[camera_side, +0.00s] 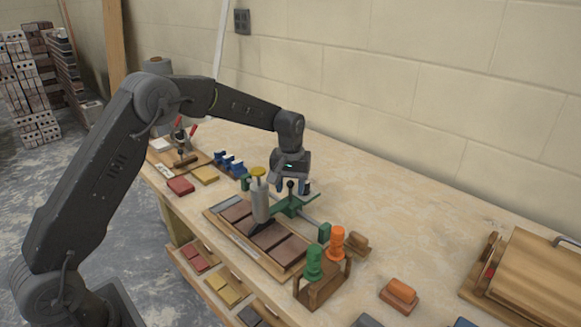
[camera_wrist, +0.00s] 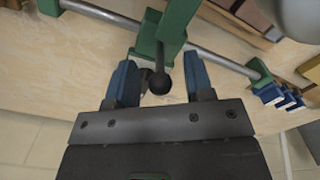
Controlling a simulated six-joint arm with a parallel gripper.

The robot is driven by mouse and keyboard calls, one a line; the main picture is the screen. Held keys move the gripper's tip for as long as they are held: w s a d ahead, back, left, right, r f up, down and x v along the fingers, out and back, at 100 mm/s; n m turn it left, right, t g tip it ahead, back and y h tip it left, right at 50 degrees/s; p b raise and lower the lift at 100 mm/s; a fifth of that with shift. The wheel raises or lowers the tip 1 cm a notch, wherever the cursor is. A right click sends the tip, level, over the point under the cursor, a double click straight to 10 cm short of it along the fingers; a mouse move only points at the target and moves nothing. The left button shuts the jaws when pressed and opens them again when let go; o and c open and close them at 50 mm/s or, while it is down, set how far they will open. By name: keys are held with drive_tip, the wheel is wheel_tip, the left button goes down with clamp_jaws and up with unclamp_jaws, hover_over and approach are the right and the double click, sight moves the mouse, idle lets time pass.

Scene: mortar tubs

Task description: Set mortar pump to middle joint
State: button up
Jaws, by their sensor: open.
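The mortar pump is a grey cylinder (camera_side: 261,203) with a yellow cap and a dark nozzle, upright over a wooden tray (camera_side: 226,234) of reddish-brown bricks (camera_side: 270,236). Its nozzle is low over the bricks; I cannot tell exactly which joint it points at. Beside it a green carriage (camera_side: 292,207) sits on a grey rail and carries a lever with a black ball knob (camera_wrist: 160,83). My gripper (camera_wrist: 160,82) is open, its blue fingers on either side of the knob with visible gaps. Part of the pump's grey body (camera_wrist: 297,14) shows in the wrist view's top right corner.
Green (camera_side: 314,265) and orange (camera_side: 337,242) knobbed pieces stand in a wooden holder right of the tray. A wooden box (camera_side: 530,275) is at the far right. Blue pieces (camera_side: 230,163) lie left of the rail. The bench is bare behind, toward the wall.

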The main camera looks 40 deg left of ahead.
wheel_tip(320, 180, up, 13)
idle(0.3)
drive_tip(key=s+d+r+m+t, duration=0.15)
drive_tip(key=s+r, duration=0.25)
drive_tip(key=s, duration=0.4)
drive_tip(key=s+d+r+m+t, duration=0.1)
drive_tip(key=s+d+r+m, duration=0.2)
drive_tip(key=s, duration=0.4)
drive_tip(key=s+d+f+m+t, duration=0.1)
drive_tip(key=s+f, duration=0.1)
drive_tip(key=s, duration=0.7)
drive_tip(key=s+d+f+m+t, duration=0.1)
drive_tip(key=s+f+t, duration=0.1)
drive_tip(key=s, duration=0.7)
